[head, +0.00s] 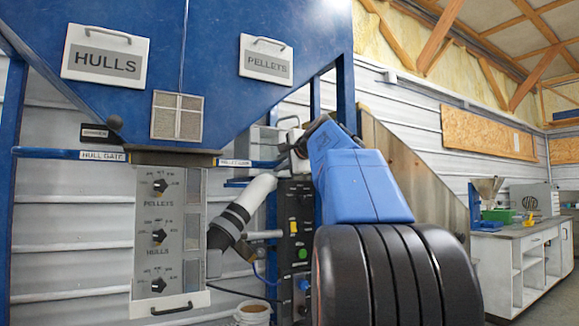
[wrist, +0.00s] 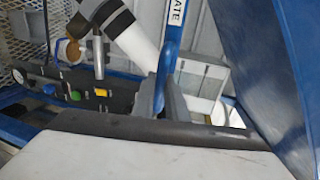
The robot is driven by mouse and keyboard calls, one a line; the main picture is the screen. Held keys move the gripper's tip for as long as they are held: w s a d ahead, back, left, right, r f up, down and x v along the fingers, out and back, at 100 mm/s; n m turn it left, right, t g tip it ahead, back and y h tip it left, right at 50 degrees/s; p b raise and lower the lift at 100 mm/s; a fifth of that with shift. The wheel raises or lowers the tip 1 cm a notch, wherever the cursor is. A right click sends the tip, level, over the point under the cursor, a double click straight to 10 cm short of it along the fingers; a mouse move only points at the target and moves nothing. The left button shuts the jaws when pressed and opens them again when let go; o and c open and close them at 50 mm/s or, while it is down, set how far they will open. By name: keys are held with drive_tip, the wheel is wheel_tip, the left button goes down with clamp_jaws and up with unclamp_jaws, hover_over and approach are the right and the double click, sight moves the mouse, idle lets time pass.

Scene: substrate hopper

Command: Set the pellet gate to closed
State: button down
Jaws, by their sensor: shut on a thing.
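The pellet gate bar (head: 236,162) is a blue strip with a white label under the hopper, right of centre in the head view; its right part runs behind my arm. In the wrist view a blue bar (wrist: 168,52) with a label ending in "ATE" comes down from the top to my gripper (wrist: 162,100). My grey fingers are shut on the lower end of this bar. In the head view the fingers are largely hidden by my blue wrist, so the contact there is unclear.
The hull gate bar (head: 75,154) is at left. A dial panel (head: 160,235) hangs below the hopper (head: 190,60). A white and black tube (head: 245,205) and a black control box (head: 295,225) stand close to my arm. A bucket (head: 253,312) is below. A workbench (head: 525,240) stands right.

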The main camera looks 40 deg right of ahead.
drive_tip(key=shift+a, duration=0.3)
drive_tip(key=shift+w+f, duration=0.1)
drive_tip(key=c, duration=1.8)
unclamp_jaws()
drive_tip(key=shift+a, duration=0.2)
drive_tip(key=shift+o, duration=0.2)
drive_tip(key=v, duration=1.7)
drive_tip(key=shift+s, duration=0.2)
